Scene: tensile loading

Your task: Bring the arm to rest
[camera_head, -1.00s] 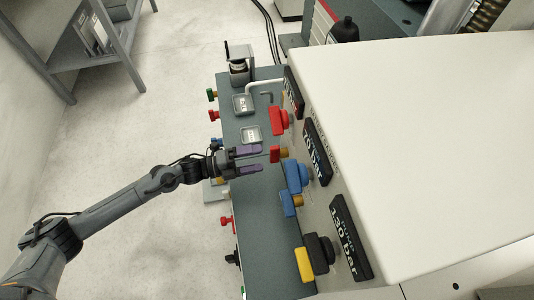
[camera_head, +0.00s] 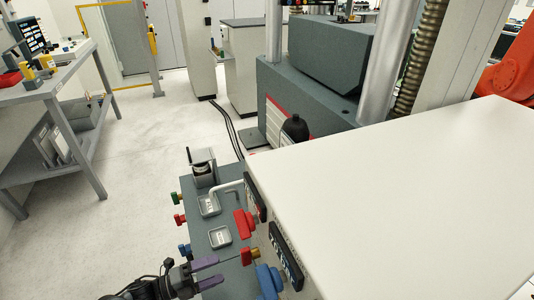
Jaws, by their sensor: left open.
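My left gripper (camera_head: 208,273) shows at the bottom left of the head view, its two purple-tipped fingers apart with nothing between them. It is over the near part of the grey panel shelf (camera_head: 228,262), left of a small red knob (camera_head: 247,256). A larger red handle (camera_head: 244,223) and a blue valve (camera_head: 268,280) sit on the side of the white-topped cabinet (camera_head: 400,200). Most of my left arm is cut off by the bottom edge. My right gripper does not show.
Two small trays (camera_head: 219,237) and a grey clamp-like fixture (camera_head: 203,168) stand on the shelf. Green, red and blue knobs project from its left edge. A dark bottle (camera_head: 295,128) stands behind the cabinet. A workbench (camera_head: 60,90) is at left; the floor between is clear.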

